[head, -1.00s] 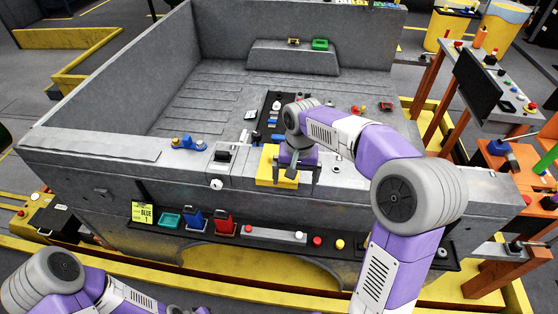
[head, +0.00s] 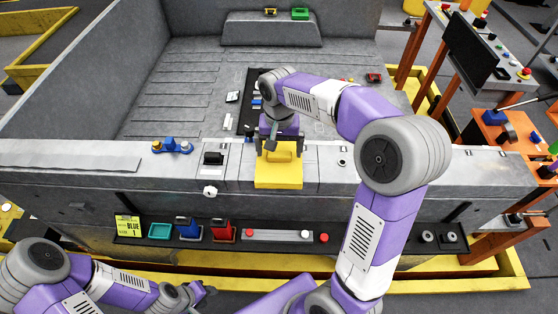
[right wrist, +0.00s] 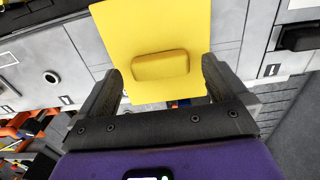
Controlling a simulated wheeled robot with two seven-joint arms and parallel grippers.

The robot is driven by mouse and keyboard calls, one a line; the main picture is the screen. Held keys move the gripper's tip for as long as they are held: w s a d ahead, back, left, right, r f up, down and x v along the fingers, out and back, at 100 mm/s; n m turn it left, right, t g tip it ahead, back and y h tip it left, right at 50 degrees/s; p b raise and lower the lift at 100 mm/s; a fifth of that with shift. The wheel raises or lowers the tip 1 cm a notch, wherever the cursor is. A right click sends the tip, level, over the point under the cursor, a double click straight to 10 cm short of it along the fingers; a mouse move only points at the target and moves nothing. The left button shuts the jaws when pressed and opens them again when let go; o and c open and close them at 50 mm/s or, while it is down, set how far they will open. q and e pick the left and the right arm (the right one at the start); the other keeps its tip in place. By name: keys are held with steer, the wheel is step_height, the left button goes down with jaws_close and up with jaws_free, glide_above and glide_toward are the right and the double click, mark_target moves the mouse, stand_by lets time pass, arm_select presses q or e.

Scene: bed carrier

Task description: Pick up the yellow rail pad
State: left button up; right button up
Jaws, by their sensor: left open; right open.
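The yellow rail pad (head: 278,178) lies over the near rail of the grey bed, partly hanging down its front face. A raised yellow block stands out from it. In the right wrist view the pad (right wrist: 150,30) fills the upper middle, with its block between the fingers. My right gripper (head: 280,152) is open, one finger on each side of the block, with gaps showing and nothing held. It also shows in the right wrist view (right wrist: 163,75). My left gripper (head: 205,291) is low at the left, open and away from the pad.
A blue fixture (head: 172,147) and a black block (head: 213,158) sit on the rail left of the pad. A front shelf (head: 270,251) below carries a teal tray (head: 160,231), blue and red containers and a grey bar. An orange stand (head: 505,140) is at the right.

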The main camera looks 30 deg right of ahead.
steer(key=shift+f, duration=0.85)
steer(key=shift+c, duration=0.5)
steer(key=c, duration=1)
steer(key=shift+w+r, duration=0.1)
